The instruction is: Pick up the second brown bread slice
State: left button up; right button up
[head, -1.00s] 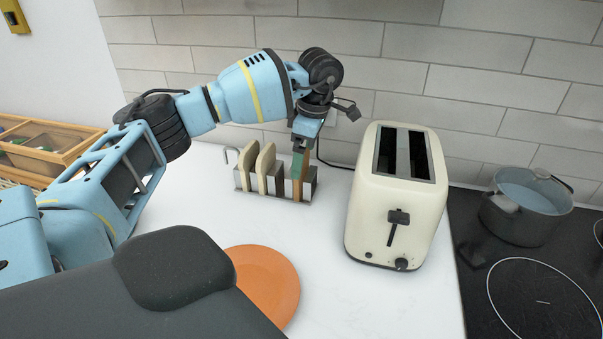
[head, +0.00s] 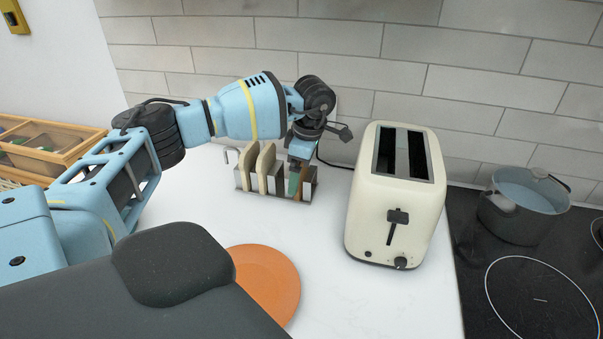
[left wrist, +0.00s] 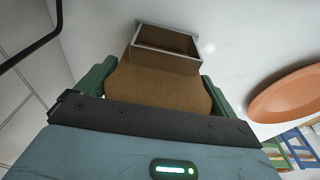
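The brown bread slice (head: 303,188) stands in the right part of the metal rack (head: 246,190), mostly hidden by my left gripper (head: 295,182). In the left wrist view the slice (left wrist: 160,85) stands upright in a rack slot (left wrist: 168,40). The green fingers of my left gripper (left wrist: 158,88) are spread wide, one at each side edge of the slice. They are very close to its edges; I cannot tell whether they touch. My right gripper is not in view.
Two pale slices (head: 267,166) stand in the rack's left part. A cream toaster (head: 372,225) with empty slots is to the right. An orange plate (head: 275,280) lies in front. A pot (head: 525,215) is on the black hob. White counter is clear between rack and plate.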

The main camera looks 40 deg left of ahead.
pick_arm(q)
jog(key=shift+c, duration=1.1)
jog(key=shift+r, duration=0.1)
notch_tip(320, 180, up, 10)
jog(key=shift+f, duration=0.1)
